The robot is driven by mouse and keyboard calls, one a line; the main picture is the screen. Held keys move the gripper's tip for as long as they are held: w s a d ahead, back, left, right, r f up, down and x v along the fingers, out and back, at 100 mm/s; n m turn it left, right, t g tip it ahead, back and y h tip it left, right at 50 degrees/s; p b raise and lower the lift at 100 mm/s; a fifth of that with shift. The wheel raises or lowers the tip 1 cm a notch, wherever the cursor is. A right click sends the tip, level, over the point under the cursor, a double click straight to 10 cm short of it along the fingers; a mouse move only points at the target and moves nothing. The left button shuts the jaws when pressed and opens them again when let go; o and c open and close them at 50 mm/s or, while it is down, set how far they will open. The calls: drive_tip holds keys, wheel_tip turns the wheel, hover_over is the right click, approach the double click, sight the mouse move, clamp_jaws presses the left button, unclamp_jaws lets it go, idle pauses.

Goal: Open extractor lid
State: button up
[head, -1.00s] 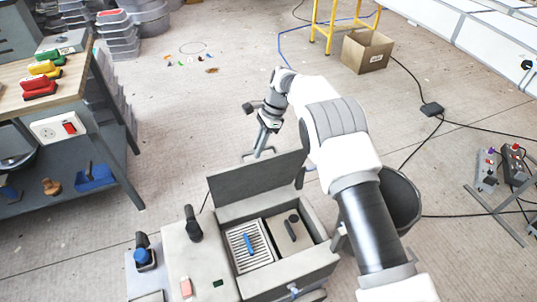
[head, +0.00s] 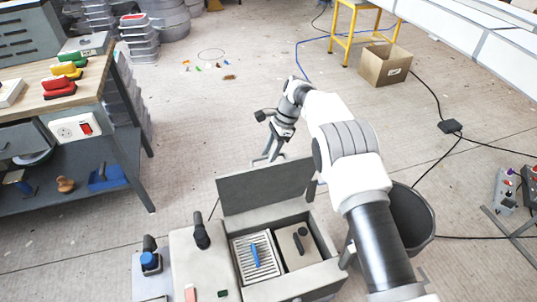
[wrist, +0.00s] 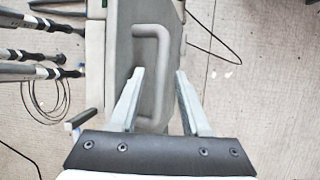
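In the wrist view, a grey panel carries a long grey bar handle (wrist: 164,72). My gripper (wrist: 161,72) is open, with its two fingers spread over the panel's lower part. The handle's right bar appears between the fingers, and neither finger is closed on it; contact or depth I cannot tell. In the head view, my gripper (head: 268,158) points down just behind a raised grey lid (head: 265,185) on an open-topped grey box. No label shows which of these panels is the extractor lid.
A workbench (head: 95,85) with red, yellow and green tools stands at left. A cardboard box (head: 384,65) sits on the floor beside a yellow-legged stand (head: 352,30). Black cables cross the floor at right. A dark bin (head: 412,215) is close to my arm. The floor beyond my gripper is mostly clear.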

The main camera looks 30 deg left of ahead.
drive_tip(key=p+v, duration=0.2)
drive_tip(key=v, duration=1)
drive_tip(key=shift+c, duration=0.2)
